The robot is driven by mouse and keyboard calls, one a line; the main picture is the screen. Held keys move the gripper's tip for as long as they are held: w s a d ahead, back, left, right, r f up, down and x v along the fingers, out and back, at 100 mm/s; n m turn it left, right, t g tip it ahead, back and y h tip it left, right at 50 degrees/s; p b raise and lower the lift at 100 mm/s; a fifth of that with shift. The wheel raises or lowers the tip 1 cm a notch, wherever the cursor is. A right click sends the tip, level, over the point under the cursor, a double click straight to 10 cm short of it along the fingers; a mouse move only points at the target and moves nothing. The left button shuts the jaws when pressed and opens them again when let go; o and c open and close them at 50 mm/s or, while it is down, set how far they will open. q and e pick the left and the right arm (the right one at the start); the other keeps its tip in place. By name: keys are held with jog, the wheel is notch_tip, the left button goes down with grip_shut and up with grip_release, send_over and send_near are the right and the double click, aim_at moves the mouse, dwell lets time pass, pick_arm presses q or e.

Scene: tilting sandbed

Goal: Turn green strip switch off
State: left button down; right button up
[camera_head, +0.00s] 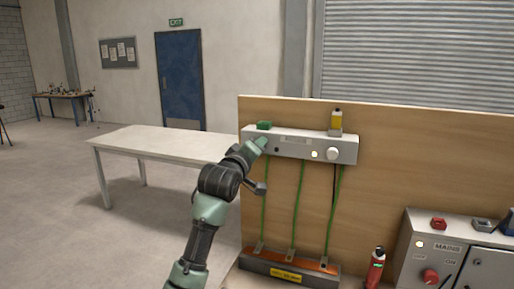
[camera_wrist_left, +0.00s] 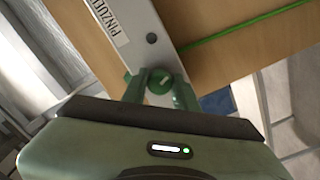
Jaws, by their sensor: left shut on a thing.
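The long grey strip box (camera_head: 300,146) is mounted on the wooden panel. My left gripper (camera_head: 260,143) is at its left end, where the switch is hidden in the head view. In the left wrist view, a round green switch (camera_wrist_left: 159,81) with a pale mark sits on the grey strip (camera_wrist_left: 133,22). The two green fingers of my left gripper (camera_wrist_left: 160,92) are closed around it from both sides. A small dark dot (camera_wrist_left: 152,38) and a printed label are beside it on the strip. My right gripper is not in view.
A white knob (camera_head: 332,153) and lit lamp (camera_head: 314,154) are further right on the strip. Green cables (camera_head: 296,205) hang below. A red bottle (camera_head: 376,268) and mains box (camera_head: 427,261) are lower right.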

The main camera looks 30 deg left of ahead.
pick_arm(q)
jog(key=shift+n, duration=0.6)
jog(key=c, duration=1.1)
grip_release()
jog(key=shift+s, duration=0.1)
jog(key=b+v, duration=0.2)
jog(key=v, duration=0.5)
jog(key=shift+s, duration=0.35)
